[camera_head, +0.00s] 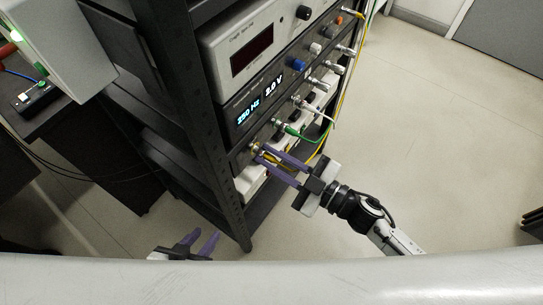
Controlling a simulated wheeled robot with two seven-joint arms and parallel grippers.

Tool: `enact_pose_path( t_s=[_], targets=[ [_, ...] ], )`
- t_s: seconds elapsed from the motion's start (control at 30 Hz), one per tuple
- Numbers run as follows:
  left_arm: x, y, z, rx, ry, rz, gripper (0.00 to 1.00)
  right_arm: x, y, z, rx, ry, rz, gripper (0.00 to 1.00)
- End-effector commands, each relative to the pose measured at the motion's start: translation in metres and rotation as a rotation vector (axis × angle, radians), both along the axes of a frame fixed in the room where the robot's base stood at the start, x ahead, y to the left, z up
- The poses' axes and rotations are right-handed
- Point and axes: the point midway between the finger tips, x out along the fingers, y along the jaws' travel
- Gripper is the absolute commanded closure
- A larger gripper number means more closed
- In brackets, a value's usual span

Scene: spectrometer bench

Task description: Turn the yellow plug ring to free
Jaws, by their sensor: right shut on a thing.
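The yellow plug ring (268,157) is at the lower left of the rack's front panel, below the display reading 250 Hz and 2.0 V. My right gripper (268,155) has its purple fingers around the yellow plug and is shut on it. The fingers hide part of the ring, and its turn position cannot be made out. My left gripper (205,240) is low at the bottom, away from the rack front, with its two purple fingers apart and nothing seen between them.
The black rack (215,150) holds several instruments. A green cable plug (290,130) sits just right of the yellow plug, with grey plugs and a blue knob (298,64) further up. Yellow and green cables hang at the rack's right side.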

Motion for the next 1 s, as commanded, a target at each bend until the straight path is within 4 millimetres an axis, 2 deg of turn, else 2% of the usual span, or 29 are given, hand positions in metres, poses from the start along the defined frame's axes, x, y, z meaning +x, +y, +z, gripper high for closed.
enact_pose_path(
  t_s=[0.7,1.0],
  targets=[
    [0.002,-0.006,-0.011,-0.002,-0.003,-0.013,0.69,-0.001,0.0,-0.003,-0.397,-0.546,0.0,1.0],
    [0.002,-0.008,-0.017,-0.003,-0.003,-0.015,0.69,-0.001,0.0,-0.003,-0.527,-0.724,0.001,1.0]
  ],
)
